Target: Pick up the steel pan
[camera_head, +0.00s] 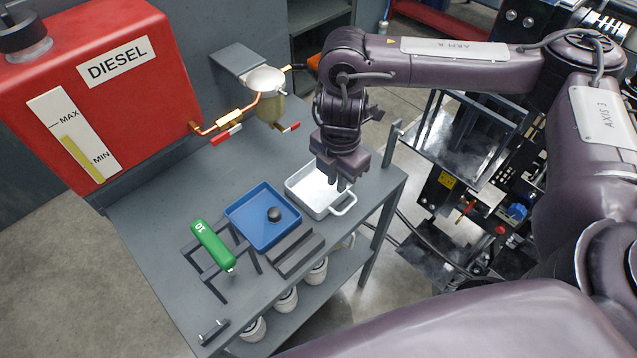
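The steel pan (310,193) is a shallow, light silver square pan with a handle loop at its front right. It sits on the grey workbench (164,228) near the right edge. My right gripper (340,185) points down over the right part of the pan, with its fingertips close to the pan's inner right side. I cannot tell whether the fingers touch the pan or how far apart they are. The gripper and wrist hide the pan's back right part. My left gripper does not show.
A blue tray (248,222) with a dark round knob lies left of the pan. Dark grooved blocks (296,252) lie in front. A red diesel tank (95,85) and a brass filter bowl (266,100) stand behind.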

